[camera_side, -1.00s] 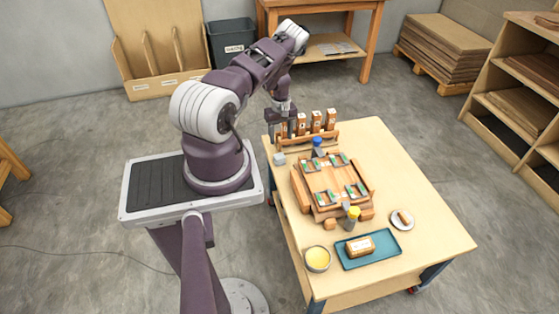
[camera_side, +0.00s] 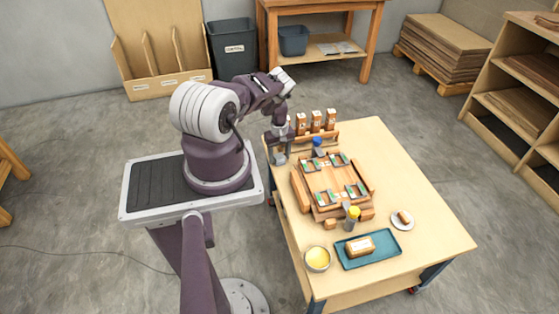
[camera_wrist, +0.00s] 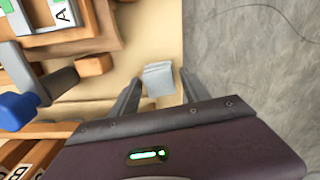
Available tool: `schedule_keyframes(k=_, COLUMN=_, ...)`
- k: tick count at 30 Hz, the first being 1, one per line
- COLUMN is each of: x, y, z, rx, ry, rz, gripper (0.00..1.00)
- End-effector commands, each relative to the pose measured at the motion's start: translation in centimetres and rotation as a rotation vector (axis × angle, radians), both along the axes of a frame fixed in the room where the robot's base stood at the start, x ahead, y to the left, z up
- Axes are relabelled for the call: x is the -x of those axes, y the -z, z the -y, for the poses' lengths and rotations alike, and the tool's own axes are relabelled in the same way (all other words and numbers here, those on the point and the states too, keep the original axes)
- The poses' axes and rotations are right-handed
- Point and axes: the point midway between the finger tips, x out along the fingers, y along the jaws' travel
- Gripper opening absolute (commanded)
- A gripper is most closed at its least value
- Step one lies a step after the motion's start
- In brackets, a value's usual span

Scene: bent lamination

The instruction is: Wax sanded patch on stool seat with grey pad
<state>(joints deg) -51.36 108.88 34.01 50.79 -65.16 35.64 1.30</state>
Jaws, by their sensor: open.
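The grey pad (camera_side: 279,160) lies on the table's left edge, beside the rack. In the wrist view the pad (camera_wrist: 158,78) sits between the spread fingertips of my gripper (camera_wrist: 160,88), with a gap visible on at least the right side. My gripper (camera_side: 281,152) is open and low over the pad in the side view. The wooden stool seat piece (camera_side: 333,180), with several green-marked blocks on it, is right of my gripper. No sanded patch can be made out. A round tin with yellow contents, perhaps wax (camera_side: 317,259), stands at the front.
A rack (camera_side: 320,139) of upright labelled blocks stands behind my gripper. A blue-topped clamp (camera_side: 317,147) is close on its right, and a yellow-topped clamp (camera_side: 352,214) at the seat's front. A teal tray (camera_side: 385,259) holds a block. The table's right side (camera_side: 425,190) is mostly clear.

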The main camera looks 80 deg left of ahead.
Motion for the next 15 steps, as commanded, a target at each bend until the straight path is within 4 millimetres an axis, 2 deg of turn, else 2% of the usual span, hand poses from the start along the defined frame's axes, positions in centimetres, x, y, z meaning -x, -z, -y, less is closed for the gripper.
schedule_keyframes(k=2, x=0.0, y=-0.02, z=0.0, rx=0.0, ry=0.0, rz=0.0, gripper=0.53)
schedule_keyframes(k=10, x=0.0, y=-0.03, z=0.01, rx=0.0, ry=0.0, rz=0.0, gripper=0.0)
schedule_keyframes(k=15, x=-0.01, y=-0.15, z=-0.02, rx=0.0, ry=0.0, rz=0.0, gripper=0.0)
